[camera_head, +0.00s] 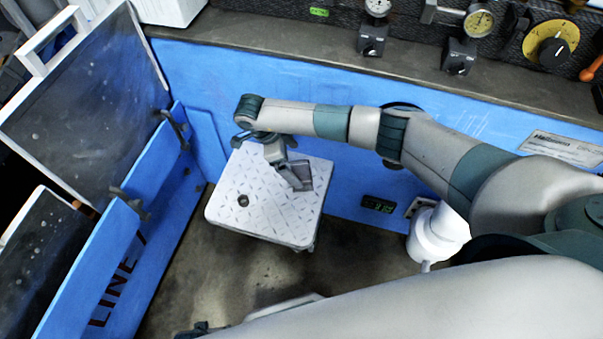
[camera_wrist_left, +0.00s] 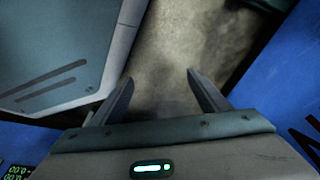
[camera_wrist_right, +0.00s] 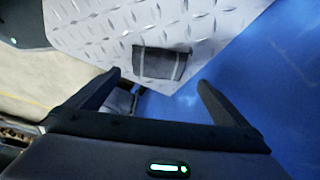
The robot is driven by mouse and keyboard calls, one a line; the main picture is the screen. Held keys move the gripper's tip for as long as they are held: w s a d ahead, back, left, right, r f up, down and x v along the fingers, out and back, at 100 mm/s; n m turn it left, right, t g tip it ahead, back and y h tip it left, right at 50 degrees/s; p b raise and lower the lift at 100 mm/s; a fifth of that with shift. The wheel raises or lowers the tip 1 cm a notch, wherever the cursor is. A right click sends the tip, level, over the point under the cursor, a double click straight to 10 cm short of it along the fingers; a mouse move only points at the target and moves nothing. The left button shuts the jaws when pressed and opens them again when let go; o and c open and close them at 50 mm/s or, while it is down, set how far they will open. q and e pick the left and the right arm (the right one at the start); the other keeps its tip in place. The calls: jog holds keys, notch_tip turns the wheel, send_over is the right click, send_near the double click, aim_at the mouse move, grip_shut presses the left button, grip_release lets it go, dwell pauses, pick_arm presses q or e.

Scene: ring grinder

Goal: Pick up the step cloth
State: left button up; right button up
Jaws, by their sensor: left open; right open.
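The step cloth (camera_wrist_right: 160,62) is a small dark grey folded cloth with lighter stripes. It lies flat on the white diamond-plate step (camera_wrist_right: 100,30), near one edge. In the head view the cloth (camera_head: 304,172) is at the right part of the step top (camera_head: 262,215), partly hidden by my right gripper (camera_head: 287,176). My right gripper shows open and empty in its wrist view (camera_wrist_right: 157,82), its fingers pointing toward the cloth with the cloth between their lines. I cannot tell the exact height gap. My left gripper (camera_wrist_left: 162,88) is open and empty above bare floor.
A blue wall panel stands behind the step, and a blue board (camera_head: 120,260) marked "LINE" stands at left. A bench (camera_head: 330,50) with dial gauges runs along the back. A white bottle-like object (camera_head: 436,235) stands right of the step.

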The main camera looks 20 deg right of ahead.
aim_at(301, 173)
pick_arm(q)
jog(key=shift+w+r, duration=0.15)
jog(key=shift+w, duration=0.05)
pick_arm(e)
jog(key=shift+s+d+f, duration=0.15)
jog(key=shift+f, duration=0.4)
jog(key=x, duration=0.3)
jog(key=shift+p, duration=0.4)
jog(key=shift+s+f, duration=0.1)
jog(key=shift+f, duration=0.4)
pick_arm(q)
jog(key=shift+w+d+t, duration=0.3)
jog(key=shift+w+d, duration=0.1)
jog(key=shift+w, duration=0.05)
jog(key=shift+s, duration=0.1)
pick_arm(e)
jog(key=c, duration=1)
pick_arm(q)
jog(key=shift+s+a+f, duration=0.1)
jog(key=shift+s+f, duration=0.15)
jog(key=shift+s, duration=0.35)
